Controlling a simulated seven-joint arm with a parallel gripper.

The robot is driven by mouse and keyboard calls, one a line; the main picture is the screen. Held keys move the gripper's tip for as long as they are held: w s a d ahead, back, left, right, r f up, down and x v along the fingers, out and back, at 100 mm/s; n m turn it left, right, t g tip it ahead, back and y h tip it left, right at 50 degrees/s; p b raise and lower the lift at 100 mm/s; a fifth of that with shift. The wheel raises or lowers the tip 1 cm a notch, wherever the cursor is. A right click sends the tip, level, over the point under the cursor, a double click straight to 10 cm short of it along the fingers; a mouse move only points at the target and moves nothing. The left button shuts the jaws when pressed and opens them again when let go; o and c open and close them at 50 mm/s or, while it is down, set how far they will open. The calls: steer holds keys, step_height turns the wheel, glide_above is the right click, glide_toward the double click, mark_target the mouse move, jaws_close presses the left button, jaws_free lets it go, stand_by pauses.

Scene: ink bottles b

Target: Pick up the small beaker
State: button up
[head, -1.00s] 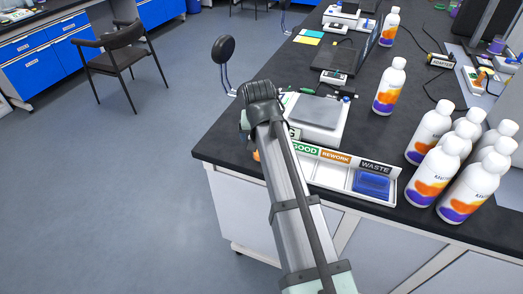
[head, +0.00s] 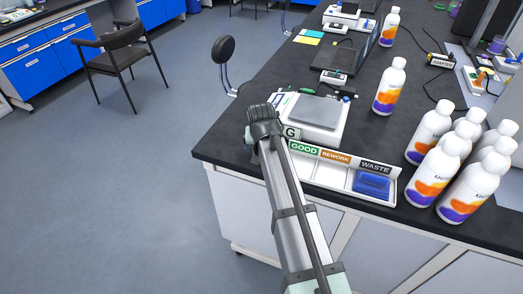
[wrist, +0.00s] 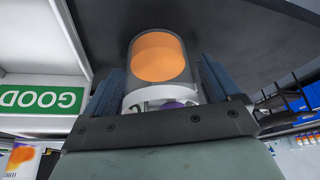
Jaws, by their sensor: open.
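The small beaker (wrist: 158,62), a clear cylinder with an orange round patch, shows in the wrist view on the dark bench top. It stands between the two blue-grey fingers of my gripper (wrist: 160,82), which is open. Whether either finger touches it I cannot tell. In the head view my gripper (head: 262,118) is over the bench's left edge, beside the scale, and the beaker is hidden behind my arm.
A scale (head: 316,113) and a tray (head: 335,178) marked GOOD, REWORK and WASTE, with a blue item (head: 371,184), stand to the right. Several white bottles (head: 436,172) crowd the right. The tray's GOOD label (wrist: 42,99) is close to my gripper in the wrist view.

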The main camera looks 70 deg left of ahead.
steer(key=shift+f, duration=0.1)
steer(key=c, duration=1.1)
